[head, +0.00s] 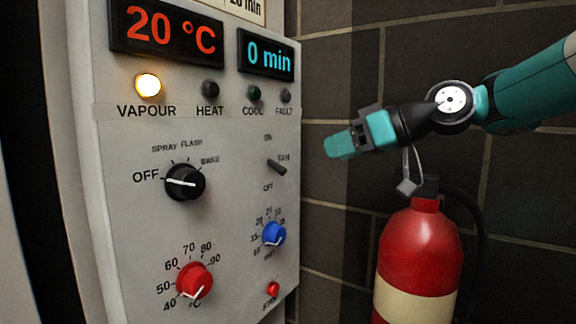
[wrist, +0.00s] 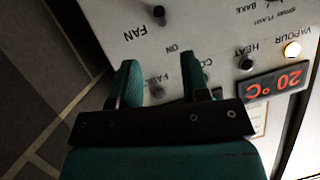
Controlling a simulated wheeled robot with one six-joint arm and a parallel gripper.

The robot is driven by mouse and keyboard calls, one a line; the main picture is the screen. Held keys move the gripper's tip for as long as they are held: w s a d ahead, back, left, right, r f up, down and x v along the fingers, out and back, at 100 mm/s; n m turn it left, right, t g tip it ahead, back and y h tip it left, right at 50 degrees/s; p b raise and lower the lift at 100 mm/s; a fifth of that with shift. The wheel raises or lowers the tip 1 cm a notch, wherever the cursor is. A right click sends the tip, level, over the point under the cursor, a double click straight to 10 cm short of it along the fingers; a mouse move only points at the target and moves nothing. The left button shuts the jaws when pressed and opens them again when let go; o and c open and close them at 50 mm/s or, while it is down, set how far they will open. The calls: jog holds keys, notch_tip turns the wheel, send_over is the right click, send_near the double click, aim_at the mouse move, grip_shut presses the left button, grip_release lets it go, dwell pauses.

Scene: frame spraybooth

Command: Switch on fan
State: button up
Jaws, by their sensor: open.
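The fan switch (head: 277,167) is a small dark lever on the grey control panel, between an ON mark above and an OFF mark below. In the head view its lever slants down to the right, towards OFF. Its dark round tip also shows at the top of the wrist view (wrist: 158,12), beside the FAN label. My gripper (head: 340,146) is to the right of the panel, a little higher than the switch and apart from it. In the wrist view my gripper's two teal fingers (wrist: 160,72) are spread, with nothing held between them. No part of the switch is hidden in the head view.
The panel (head: 225,150) also carries a black mode knob (head: 185,182), a red knob (head: 194,281), a blue knob (head: 274,234) and a red stop button (head: 273,289). The vapour lamp (head: 148,85) glows. A red fire extinguisher (head: 420,250) stands below my gripper, before a dark block wall.

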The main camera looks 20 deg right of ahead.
aim_at(276, 167)
jog(key=p+x, duration=0.1)
jog(key=x, duration=1)
jog(key=shift+a+f+p, duration=0.1)
jog(key=shift+p, duration=0.3)
grip_shut()
